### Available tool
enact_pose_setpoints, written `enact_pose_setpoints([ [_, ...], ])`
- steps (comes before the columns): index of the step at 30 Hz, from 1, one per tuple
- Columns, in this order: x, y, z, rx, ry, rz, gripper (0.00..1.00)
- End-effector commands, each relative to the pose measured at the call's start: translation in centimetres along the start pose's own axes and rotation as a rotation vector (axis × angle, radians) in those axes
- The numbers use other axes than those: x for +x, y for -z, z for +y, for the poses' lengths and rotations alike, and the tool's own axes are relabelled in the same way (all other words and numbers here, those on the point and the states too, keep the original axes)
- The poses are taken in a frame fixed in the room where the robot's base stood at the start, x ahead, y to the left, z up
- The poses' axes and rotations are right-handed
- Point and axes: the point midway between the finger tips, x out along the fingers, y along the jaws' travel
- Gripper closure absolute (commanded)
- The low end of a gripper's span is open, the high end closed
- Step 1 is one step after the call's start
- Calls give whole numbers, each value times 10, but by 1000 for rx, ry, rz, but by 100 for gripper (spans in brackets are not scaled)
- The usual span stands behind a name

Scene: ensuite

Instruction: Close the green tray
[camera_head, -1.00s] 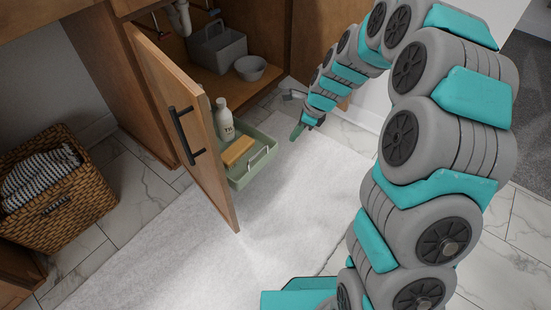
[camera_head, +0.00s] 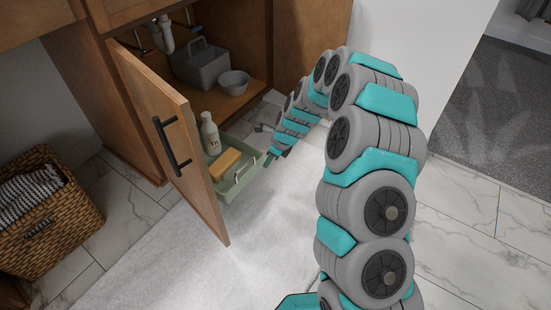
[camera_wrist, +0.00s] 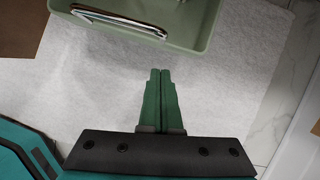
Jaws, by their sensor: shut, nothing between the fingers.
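The green tray (camera_head: 237,185) is pulled out of the cabinet under the counter, beyond the open door. It holds a white bottle (camera_head: 210,134) and a yellow-brown block (camera_head: 224,163). A metal handle (camera_head: 247,171) is on its front. My gripper (camera_head: 268,158) is just right of the tray's front end, partly hidden by my arm. In the wrist view my gripper (camera_wrist: 160,72) is shut and empty, its fingertips pointing at the tray's front wall (camera_wrist: 185,40) and handle (camera_wrist: 120,22), with a small gap of white mat between.
The open wooden cabinet door (camera_head: 170,140) stands left of the tray. Inside the cabinet are a grey caddy (camera_head: 200,68) and a bowl (camera_head: 233,82). A wicker basket (camera_head: 45,220) stands at the left. The white mat (camera_head: 255,240) in front is clear.

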Motion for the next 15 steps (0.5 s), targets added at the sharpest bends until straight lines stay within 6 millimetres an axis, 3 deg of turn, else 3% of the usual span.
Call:
enact_pose_setpoints([
  [6, 8, -21, 0, -2, 0, 0, 100],
  [15, 9, -24, 0, 0, -1, 0, 100],
])
